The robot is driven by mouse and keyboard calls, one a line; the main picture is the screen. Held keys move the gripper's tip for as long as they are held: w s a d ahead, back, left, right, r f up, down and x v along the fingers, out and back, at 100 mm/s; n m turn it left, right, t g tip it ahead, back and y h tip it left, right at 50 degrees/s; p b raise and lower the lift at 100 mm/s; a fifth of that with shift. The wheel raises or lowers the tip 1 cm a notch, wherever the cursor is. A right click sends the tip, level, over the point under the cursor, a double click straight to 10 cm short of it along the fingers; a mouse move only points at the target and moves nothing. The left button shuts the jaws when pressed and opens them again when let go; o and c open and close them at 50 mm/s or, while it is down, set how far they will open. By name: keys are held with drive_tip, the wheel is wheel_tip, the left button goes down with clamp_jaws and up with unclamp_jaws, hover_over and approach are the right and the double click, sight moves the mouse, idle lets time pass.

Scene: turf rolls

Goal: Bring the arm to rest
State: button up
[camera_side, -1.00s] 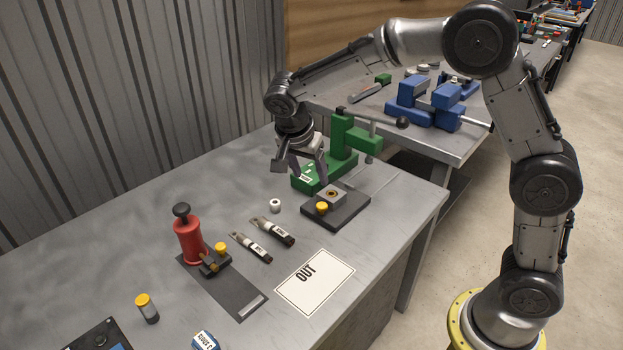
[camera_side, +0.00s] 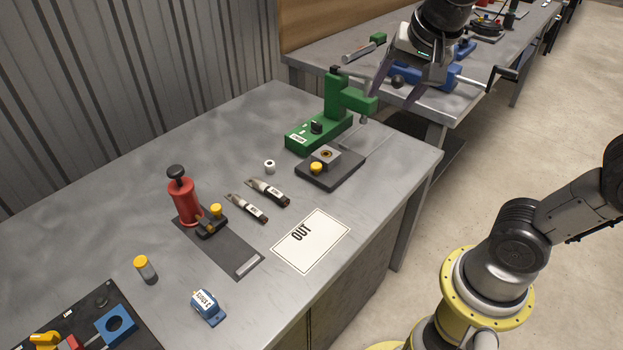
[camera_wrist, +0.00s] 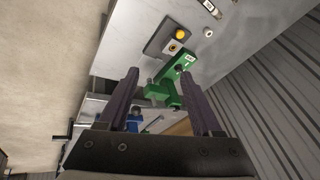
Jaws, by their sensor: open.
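My gripper (camera_side: 393,88) is at the upper right of the side view, raised in front of the back bench and clear of the work table (camera_side: 110,160). Its two dark fingers are apart, with nothing between them that I can see touching. The wrist view also shows both fingers of my gripper (camera_wrist: 165,95) spread apart. Beyond them in that view is the green press (camera_wrist: 180,75), which stands on the work table and is not held.
On the table are the green press (camera_side: 335,112), a dark plate with a block (camera_side: 330,168), a red hand tool (camera_side: 182,200), two labelled tools (camera_side: 266,193), a white OUT card (camera_side: 312,242) and a blue labelled block (camera_side: 208,306). Open floor (camera_side: 540,160) lies right.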

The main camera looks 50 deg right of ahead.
drive_tip(key=s+a+f+n+y, duration=0.2)
drive_tip(key=s+f+n, duration=0.4)
drive_tip(key=s+n, duration=0.5)
drive_tip(key=shift+a+n+t, duration=0.4)
drive_tip(key=shift+a+n, duration=0.15)
drive_tip(key=shift+n, duration=0.15)
idle(0.7)
